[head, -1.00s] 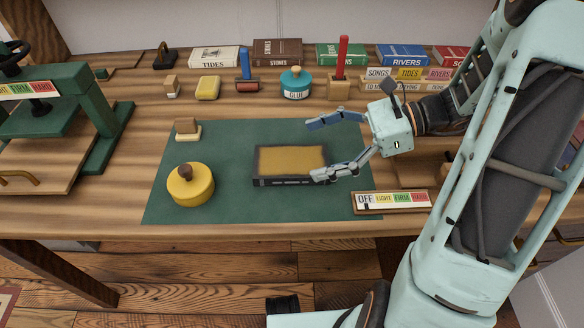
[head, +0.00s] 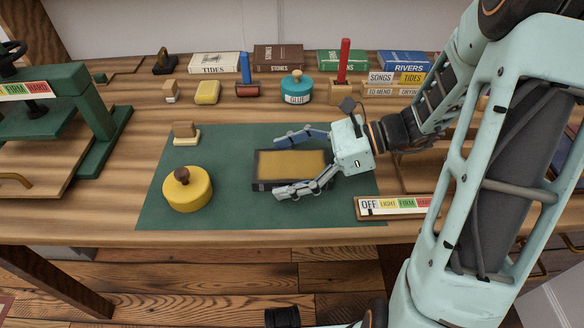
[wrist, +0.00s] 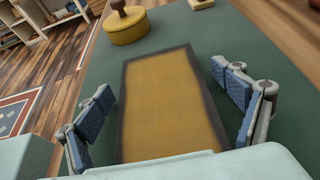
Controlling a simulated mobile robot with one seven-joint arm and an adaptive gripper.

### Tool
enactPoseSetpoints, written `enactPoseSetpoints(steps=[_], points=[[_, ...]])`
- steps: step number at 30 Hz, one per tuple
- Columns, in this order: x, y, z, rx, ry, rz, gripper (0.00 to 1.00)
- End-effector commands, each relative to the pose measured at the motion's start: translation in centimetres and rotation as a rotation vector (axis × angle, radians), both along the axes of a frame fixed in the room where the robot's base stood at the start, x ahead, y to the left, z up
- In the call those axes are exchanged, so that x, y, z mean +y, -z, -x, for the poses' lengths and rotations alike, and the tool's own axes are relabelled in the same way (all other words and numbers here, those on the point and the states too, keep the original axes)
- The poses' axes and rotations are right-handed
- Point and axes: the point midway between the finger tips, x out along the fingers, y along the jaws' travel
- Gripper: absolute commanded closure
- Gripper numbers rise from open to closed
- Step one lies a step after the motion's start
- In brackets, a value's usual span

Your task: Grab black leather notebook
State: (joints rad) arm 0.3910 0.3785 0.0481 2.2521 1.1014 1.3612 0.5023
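A flat book with a black border and sides and a worn ochre top panel (head: 292,164) lies on the green mat (head: 220,150); it is the only dark notebook-like thing I see on the mat. It also fills the middle of the wrist view (wrist: 170,100). My gripper (head: 280,166) is open, coming from the right, with one finger along the book's far side and one along its near side. In the wrist view my fingers (wrist: 162,82) stand left and right of the book, with gaps showing. I cannot tell their exact height above the mat.
A yellow round pot with a brown knob (head: 187,190) and a small wooden block (head: 185,133) stand left on the mat. A label strip (head: 390,206) lies at the mat's right front. A green press (head: 60,110) stands left. Books, a glue jar (head: 296,88) and tools line the back.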

Motion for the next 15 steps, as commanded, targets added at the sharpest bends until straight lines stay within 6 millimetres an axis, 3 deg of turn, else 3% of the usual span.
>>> enactPoseSetpoints(steps=[2, 13, 15], points=[[-0.03, -0.01, -0.01, 0.0, 0.0, 0.0, 0.21], [-0.04, -0.01, -0.02, -0.001, 0.0, 0.0, 0.62], [-0.04, -0.05, -0.03, -0.001, 0.0, 0.0, 0.62]])
